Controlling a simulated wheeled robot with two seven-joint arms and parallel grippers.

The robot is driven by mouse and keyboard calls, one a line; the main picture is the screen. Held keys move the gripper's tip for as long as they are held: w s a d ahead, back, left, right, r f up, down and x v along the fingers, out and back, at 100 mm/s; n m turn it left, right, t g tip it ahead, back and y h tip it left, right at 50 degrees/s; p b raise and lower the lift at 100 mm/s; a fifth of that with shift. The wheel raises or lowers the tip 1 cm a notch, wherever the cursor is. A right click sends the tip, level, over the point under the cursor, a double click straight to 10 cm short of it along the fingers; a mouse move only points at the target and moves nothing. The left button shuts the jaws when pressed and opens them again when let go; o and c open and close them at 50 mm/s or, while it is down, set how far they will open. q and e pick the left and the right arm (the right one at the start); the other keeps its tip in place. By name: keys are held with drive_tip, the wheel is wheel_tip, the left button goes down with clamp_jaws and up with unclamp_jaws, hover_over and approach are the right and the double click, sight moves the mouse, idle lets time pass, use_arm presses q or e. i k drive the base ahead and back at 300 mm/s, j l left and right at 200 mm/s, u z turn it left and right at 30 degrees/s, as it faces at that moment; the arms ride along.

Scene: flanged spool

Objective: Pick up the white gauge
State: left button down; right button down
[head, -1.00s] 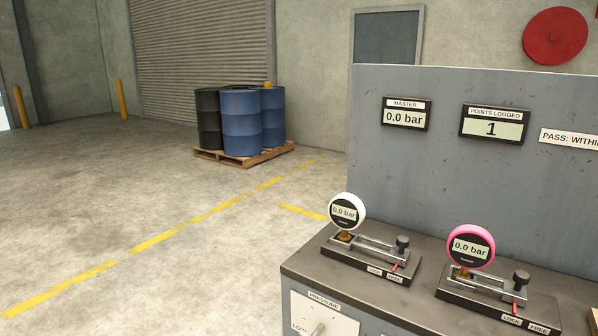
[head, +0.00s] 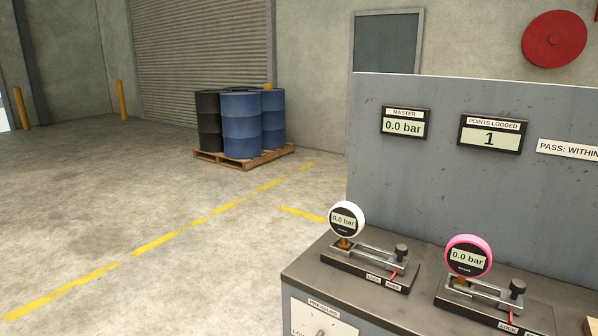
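The white gauge (head: 347,219) stands upright on a brass fitting at the left end of its clamp stand (head: 369,267), on the grey bench (head: 305,278). Its display reads 0.0 bar. A pink gauge (head: 467,256) stands the same way on a second clamp stand (head: 487,306) to the right, also at 0.0 bar. Each stand has a black knob, a small red pointer and LOCK and FREE labels. The pointer on the white gauge's stand is near FREE. Neither of my grippers is in the head view.
The bench's upright back panel (head: 420,180) carries a MASTER display (head: 403,126) at 0.0 bar and a POINTS LOGGED display (head: 491,138) at 1. A PRESSURE control panel (head: 318,319) is on the bench front. Drums on a pallet (head: 243,160) stand far back. The floor left of the bench is clear.

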sight(345, 219)
drive_tip(key=i+l+u, duration=0.15)
drive_tip(key=l+u, duration=0.2)
drive_tip(key=i+l+u, duration=0.1)
drive_tip(key=l+u, duration=0.3)
drive_tip(key=l, duration=0.15)
drive_tip(key=l+u, duration=0.35)
drive_tip(key=i+l, duration=0.05)
drive_tip(key=l, duration=0.05)
